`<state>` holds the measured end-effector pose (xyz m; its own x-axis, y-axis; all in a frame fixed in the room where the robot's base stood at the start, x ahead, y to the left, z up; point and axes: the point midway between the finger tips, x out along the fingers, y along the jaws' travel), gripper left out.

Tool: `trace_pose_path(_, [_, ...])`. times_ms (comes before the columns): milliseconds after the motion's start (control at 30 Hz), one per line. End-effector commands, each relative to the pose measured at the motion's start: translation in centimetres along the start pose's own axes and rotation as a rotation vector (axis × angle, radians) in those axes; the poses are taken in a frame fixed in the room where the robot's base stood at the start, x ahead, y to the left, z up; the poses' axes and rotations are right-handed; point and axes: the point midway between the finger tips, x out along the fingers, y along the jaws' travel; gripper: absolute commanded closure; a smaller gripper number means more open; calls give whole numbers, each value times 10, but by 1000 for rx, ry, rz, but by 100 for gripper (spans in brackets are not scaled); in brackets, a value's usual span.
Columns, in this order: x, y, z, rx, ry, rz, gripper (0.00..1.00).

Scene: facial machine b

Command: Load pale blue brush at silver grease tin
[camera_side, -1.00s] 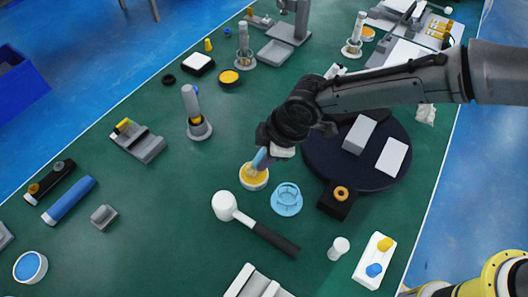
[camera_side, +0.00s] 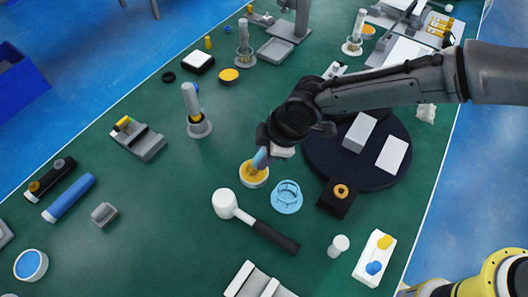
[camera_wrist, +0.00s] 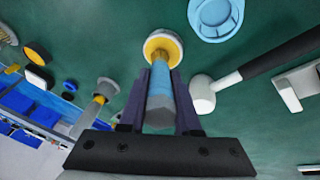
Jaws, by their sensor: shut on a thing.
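The pale blue brush (camera_side: 261,157) is held in my gripper (camera_side: 270,148), its lower end pointing down at the tin. In the wrist view the pale blue brush (camera_wrist: 160,97) sits between the two dark fingers of my gripper (camera_wrist: 160,76). The grease tin (camera_side: 254,180) is a small round pale tin with yellow-orange grease, standing on the green mat. In the wrist view the tin (camera_wrist: 163,36) lies just beyond the fingertips. The brush's end overlaps the grease in both views; I cannot tell how deep it reaches.
A white-headed mallet (camera_side: 225,204) and a light blue ring-shaped part (camera_side: 287,197) lie close to the tin. A dark round turntable (camera_side: 335,165) with pale blocks stands at the right, beside a black block (camera_side: 337,205).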

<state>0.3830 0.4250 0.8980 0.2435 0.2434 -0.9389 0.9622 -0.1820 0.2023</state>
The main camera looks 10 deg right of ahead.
Motion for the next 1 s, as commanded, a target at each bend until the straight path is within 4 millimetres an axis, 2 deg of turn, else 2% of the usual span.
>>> trace_pose_path(233, [-3,0,0,0,-2,-1,100])
trace_pose_path(1000, [-56,12,-17,0,1,1,100])
